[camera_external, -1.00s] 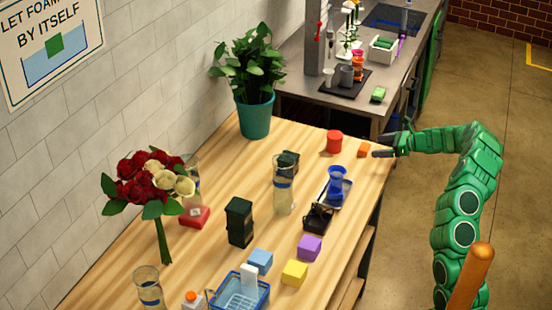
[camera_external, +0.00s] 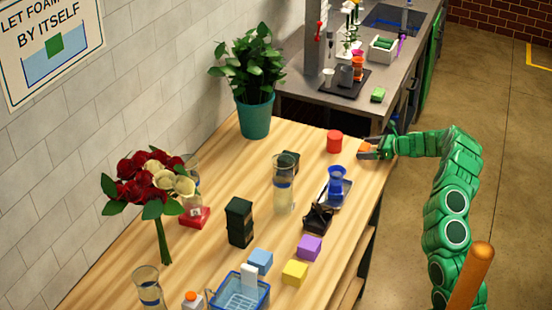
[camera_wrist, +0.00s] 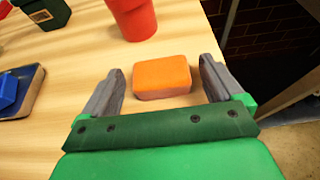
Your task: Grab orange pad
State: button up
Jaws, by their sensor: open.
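The orange pad (camera_wrist: 162,76) is a small block with rounded edges lying flat on the wooden table. In the wrist view it sits between the two grey fingers of my gripper (camera_wrist: 161,82), towards their tips, with a gap on each side. In the external view the orange pad (camera_external: 364,147) shows at the table's far right end, partly hidden by my gripper (camera_external: 368,151). My gripper is open and low at the table top, with nothing held.
A red cup-like object (camera_wrist: 133,15) stands just beyond the pad; it also shows in the external view (camera_external: 334,141). A blue item on a tray (camera_wrist: 8,92) lies to the left. The table's edge (camera_wrist: 222,40) is close on the right. The wood around the pad is bare.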

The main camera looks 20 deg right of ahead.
jog(key=shift+w+a+f, duration=0.1)
jog(key=shift+w, duration=0.05)
jog(key=c, duration=1)
jog(key=shift+c, duration=0.2)
